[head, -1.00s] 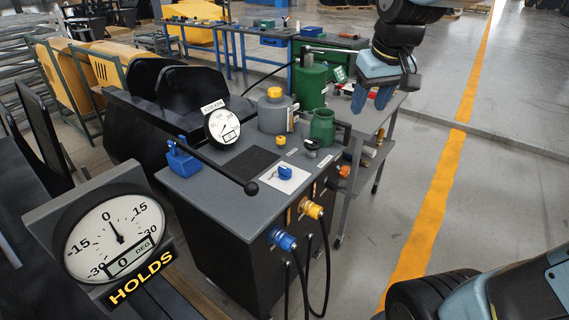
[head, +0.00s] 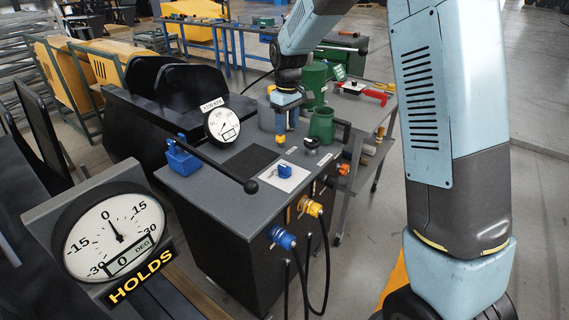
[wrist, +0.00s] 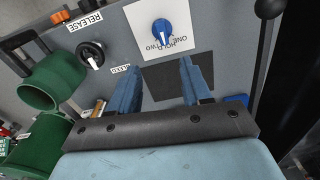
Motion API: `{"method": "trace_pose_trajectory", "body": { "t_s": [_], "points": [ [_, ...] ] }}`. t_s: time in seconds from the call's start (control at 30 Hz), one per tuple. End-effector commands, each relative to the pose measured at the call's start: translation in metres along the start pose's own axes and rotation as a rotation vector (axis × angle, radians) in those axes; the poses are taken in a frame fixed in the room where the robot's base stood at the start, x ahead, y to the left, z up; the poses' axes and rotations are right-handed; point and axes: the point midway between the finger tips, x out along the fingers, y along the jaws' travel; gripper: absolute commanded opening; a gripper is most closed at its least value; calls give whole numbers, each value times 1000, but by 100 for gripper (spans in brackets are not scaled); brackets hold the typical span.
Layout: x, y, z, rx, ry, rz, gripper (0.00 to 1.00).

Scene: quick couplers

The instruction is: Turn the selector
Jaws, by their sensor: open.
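The selector is a blue knob (head: 285,171) on a white plate on the grey bench top. In the wrist view the knob (wrist: 163,32) is near the top, above labels reading ONE, HOLD and TWO. Its white mark appears to point toward HOLD. My gripper (wrist: 160,78) is open and empty. Its two blue fingers point toward the plate, one to each side of the knob's line, and are apart from the knob. In the head view my gripper (head: 281,130) hangs over the bench, behind the knob.
A long black lever (head: 222,168) crosses the bench to the left. A pressure gauge (head: 222,126) stands behind. Blue (head: 284,239) and yellow couplers (head: 312,208) project from the front.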

Motion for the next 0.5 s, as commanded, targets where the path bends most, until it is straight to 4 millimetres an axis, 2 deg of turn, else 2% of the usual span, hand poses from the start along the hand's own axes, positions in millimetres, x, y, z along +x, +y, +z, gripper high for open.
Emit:
{"method": "trace_pose_trajectory", "body": {
  "t_s": [0.03,0.2,0.37,0.5],
  "points": [
    [9,-2,-6,-15,-10,-4,48],
    [22,-3,-16,-40,-21,-9,48],
    [36,-3,-17,-43,-24,-10,48],
    [57,-4,-16,-42,-25,-10,48]
  ]
}}
